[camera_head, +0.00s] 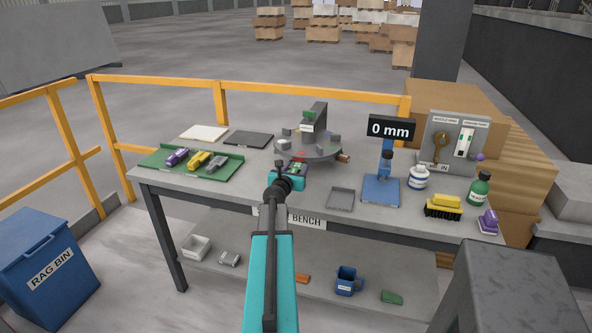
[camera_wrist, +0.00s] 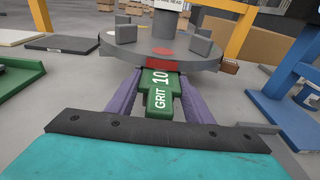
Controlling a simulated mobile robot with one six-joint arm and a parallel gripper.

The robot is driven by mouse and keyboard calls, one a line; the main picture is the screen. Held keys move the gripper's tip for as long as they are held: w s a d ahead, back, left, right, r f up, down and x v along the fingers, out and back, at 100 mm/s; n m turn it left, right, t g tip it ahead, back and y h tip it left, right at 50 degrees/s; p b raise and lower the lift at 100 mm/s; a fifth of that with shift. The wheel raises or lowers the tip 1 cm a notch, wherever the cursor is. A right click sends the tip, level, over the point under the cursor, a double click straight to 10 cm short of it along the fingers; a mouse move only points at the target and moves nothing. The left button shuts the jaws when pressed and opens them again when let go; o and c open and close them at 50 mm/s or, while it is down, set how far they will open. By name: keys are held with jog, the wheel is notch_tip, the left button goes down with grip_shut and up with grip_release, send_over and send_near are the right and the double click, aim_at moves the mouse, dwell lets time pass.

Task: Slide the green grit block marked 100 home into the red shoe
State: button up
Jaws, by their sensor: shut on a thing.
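The green grit block (camera_wrist: 158,95) lies between the purple fingers of my gripper (camera_wrist: 152,92) in the wrist view. The red shoe (camera_wrist: 165,63) is at the near edge of the round grey turntable head (camera_wrist: 185,62). The far end of the block meets the shoe's front; how deep it sits inside I cannot tell. The block looks roughly in line with the shoe. In the head view my gripper (camera_head: 294,170) is at the turntable's near edge and mostly covers block and shoe.
A green tray (camera_head: 222,172) with purple, yellow and grey blocks stands left on the bench. A grey tray (camera_head: 341,199), a blue gauge stand (camera_head: 380,190) reading 0 mm, bottles and a brush (camera_head: 443,211) are to the right. Another green block (camera_head: 391,297) lies on the lower shelf.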

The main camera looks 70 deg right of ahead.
aim_at(294, 170)
dwell(0.4)
jog(key=shift+a, duration=0.4)
jog(key=shift+s+a+r, duration=0.1)
jog(key=shift+a+r, duration=0.1)
jog(key=shift+a, duration=1)
jog(key=shift+f, duration=0.2)
dwell(0.9)
jog(key=shift+d, duration=1.75)
dwell(1.6)
jog(key=shift+a, duration=0.15)
jog(key=shift+a, duration=0.35)
jog(key=shift+a+r, duration=0.2)
jog(key=shift+a, duration=1.05)
